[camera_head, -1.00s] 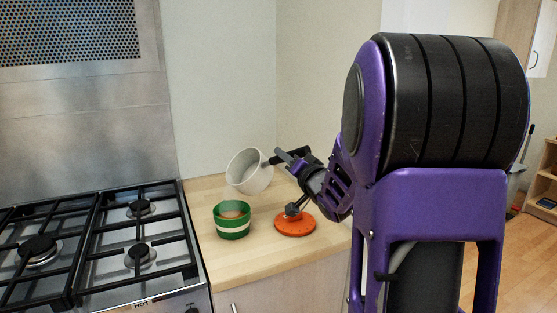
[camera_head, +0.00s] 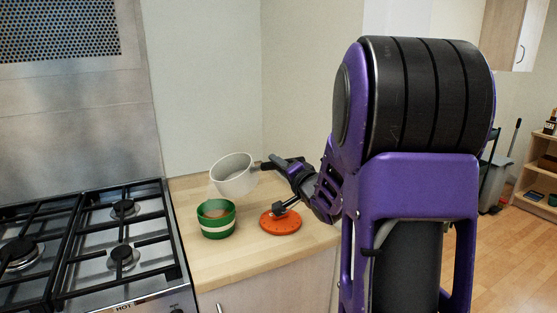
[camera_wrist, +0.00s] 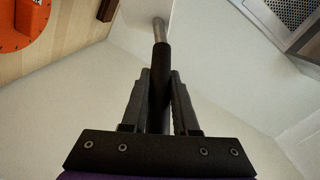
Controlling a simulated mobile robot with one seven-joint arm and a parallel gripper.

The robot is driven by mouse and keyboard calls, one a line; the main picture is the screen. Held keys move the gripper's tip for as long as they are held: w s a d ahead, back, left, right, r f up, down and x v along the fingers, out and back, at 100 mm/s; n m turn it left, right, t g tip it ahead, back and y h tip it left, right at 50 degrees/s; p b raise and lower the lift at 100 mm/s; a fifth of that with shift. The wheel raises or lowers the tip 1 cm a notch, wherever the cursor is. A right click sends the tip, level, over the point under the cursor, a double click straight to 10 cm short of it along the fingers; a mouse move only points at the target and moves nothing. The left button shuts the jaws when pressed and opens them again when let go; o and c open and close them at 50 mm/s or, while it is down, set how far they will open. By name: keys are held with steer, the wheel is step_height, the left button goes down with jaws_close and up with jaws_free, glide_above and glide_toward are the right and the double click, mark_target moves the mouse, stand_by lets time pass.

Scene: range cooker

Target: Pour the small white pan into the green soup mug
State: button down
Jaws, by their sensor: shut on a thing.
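The small white pan (camera_head: 236,181) hangs in the air just above and behind the green soup mug, slightly tilted, its opening mostly upward. My gripper (camera_head: 274,164) is shut on the pan's dark handle, to the right of the bowl. In the wrist view the handle (camera_wrist: 161,60) runs between both fingers toward the pale pan at the top edge. The green soup mug (camera_head: 217,231), with a white band, stands upright on the wooden counter, with something brownish inside. The pan's contents are hidden.
A round orange object (camera_head: 281,224) lies on the counter (camera_head: 240,262) right of the mug, below my gripper; part of it shows in the wrist view (camera_wrist: 22,22). The gas hob (camera_head: 125,235) with black grates is on the left. Walls stand close behind the pan.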

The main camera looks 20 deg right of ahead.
steer(key=shift+w+d+m+p, duration=0.1)
steer(key=shift+d+m+p, duration=0.15)
steer(key=shift+m+p, duration=0.3)
steer(key=shift+d+f+m+g+b, duration=0.2)
steer(key=shift+f+m, duration=0.1)
steer(key=shift+m, duration=0.15)
steer(key=shift+d+f+m+g+b, duration=0.1)
steer(key=shift+f+m+b, duration=0.1)
steer(key=shift+f+m, duration=0.15)
steer(key=shift+f+m+y+p, duration=0.2)
steer(key=shift+m+y+p, duration=0.1)
steer(key=shift+m+p, duration=0.25)
